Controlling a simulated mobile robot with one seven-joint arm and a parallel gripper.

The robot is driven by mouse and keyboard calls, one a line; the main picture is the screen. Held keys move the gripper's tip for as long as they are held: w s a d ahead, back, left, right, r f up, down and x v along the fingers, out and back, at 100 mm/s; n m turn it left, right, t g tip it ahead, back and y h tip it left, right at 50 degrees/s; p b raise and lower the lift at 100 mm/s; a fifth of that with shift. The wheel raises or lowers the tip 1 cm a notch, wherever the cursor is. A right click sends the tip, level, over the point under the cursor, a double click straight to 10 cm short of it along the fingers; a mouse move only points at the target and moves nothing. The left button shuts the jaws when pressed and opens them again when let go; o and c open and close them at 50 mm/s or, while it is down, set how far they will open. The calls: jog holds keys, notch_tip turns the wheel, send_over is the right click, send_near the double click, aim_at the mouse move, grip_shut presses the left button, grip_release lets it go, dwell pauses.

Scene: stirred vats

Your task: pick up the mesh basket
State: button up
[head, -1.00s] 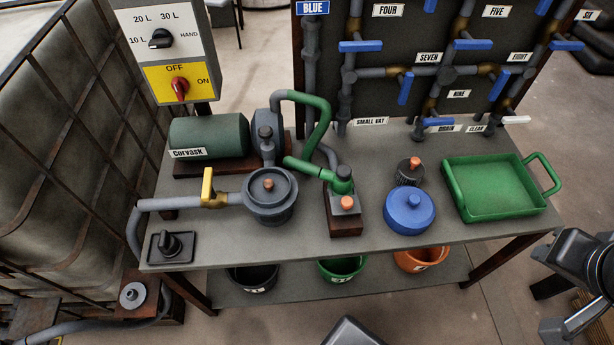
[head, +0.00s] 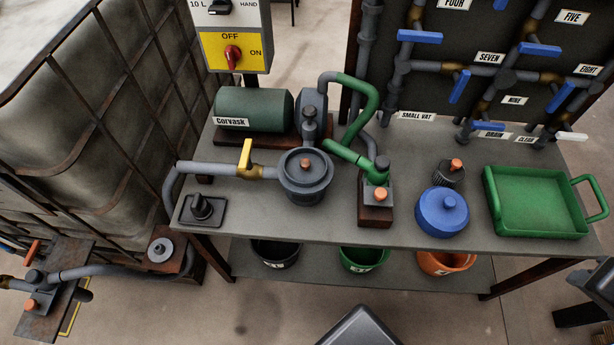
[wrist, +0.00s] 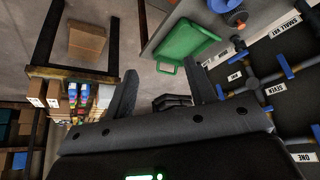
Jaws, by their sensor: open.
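The mesh basket (head: 449,175) is a small dark ribbed cup with an orange knob on top. It stands upright on the grey bench, just behind the blue round lidded pot (head: 442,212) and left of the green tray (head: 493,205). The blue pot's top hides part of its front. In the wrist view the basket (wrist: 238,18) shows small near the top edge, beside the blue pot. My gripper (wrist: 160,84) is open and empty in the wrist view, well away from the basket. The head view does not show its fingers.
A green pump outlet on a block (head: 375,200) stands left of the basket. The valve board (head: 480,95) rises behind it, with blue handles. The grey bench (head: 330,225) has some bare room along its front. Several buckets sit on the lower shelf.

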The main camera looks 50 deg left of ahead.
jog(key=w+a+n+g, duration=0.2)
jog(key=w+a+n, duration=0.65)
jog(key=a, duration=0.45)
jog(key=n+g, duration=0.4)
jog(key=n, duration=1.5)
send_near(305, 162)
jog(key=shift+s+d+m, duration=0.1)
jog(key=shift+s+m, duration=0.15)
notch_tip(305, 162, down, 5)
jog(key=shift+r, duration=0.1)
jog(key=shift+w+f, duration=0.15)
jog(key=shift+f, duration=2.85)
